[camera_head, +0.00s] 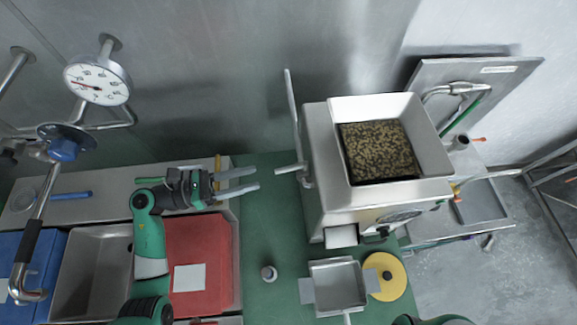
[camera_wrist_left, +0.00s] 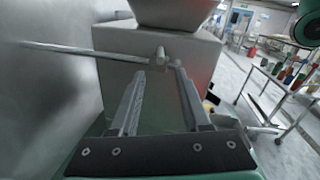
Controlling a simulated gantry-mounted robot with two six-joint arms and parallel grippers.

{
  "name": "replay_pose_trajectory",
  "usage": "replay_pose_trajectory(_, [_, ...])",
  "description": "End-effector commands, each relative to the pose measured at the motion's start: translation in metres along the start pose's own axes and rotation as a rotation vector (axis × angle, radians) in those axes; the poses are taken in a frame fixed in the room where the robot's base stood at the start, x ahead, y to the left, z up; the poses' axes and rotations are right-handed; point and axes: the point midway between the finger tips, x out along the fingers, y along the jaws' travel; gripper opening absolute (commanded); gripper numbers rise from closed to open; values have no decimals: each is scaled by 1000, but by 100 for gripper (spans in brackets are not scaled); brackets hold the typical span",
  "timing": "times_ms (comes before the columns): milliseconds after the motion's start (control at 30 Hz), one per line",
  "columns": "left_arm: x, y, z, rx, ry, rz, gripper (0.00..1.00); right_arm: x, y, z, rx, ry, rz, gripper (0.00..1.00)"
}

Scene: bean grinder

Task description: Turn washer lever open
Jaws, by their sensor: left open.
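A grey metal lever stands on the left side of the steel machine. Its long rod (camera_head: 291,105) rises along the side, and a short round handle (camera_head: 290,168) sticks out to the left at its lower end. In the left wrist view the rod (camera_wrist_left: 90,50) runs across to the handle (camera_wrist_left: 160,56). My left gripper (camera_head: 258,178) is open and empty, just left of the handle and pointing at it. In the left wrist view the handle's end shows between and beyond the fingertips (camera_wrist_left: 158,72), apparently apart from them. My right gripper is out of view.
A hopper (camera_head: 415,111) of beans tops the machine. A small cup (camera_head: 269,273), a metal tray (camera_head: 337,287) and a yellow disc (camera_head: 385,277) are in front. Red (camera_head: 197,238) and blue (camera_head: 27,250) containers lie left. The green tabletop (camera_head: 262,222) between is mostly clear.

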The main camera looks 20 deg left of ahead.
Motion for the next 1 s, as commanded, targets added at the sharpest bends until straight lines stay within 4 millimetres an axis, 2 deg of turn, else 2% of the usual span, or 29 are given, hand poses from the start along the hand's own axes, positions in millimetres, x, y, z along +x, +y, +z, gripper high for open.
replay_pose_trajectory(300, [67, -2, 2, 1, 1, -8, 47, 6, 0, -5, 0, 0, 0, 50])
replay_pose_trajectory(500, [100, -1, 2, 2, -1, -5, 47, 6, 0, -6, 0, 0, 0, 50])
replay_pose_trajectory(633, [108, -1, 1, 1, -1, -3, 47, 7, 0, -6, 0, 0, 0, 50])
replay_pose_trajectory(867, [109, -1, 1, 2, -1, -2, 47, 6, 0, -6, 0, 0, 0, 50])
replay_pose_trajectory(1000, [109, -1, 1, 2, -1, -2, 24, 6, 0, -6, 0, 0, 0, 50])
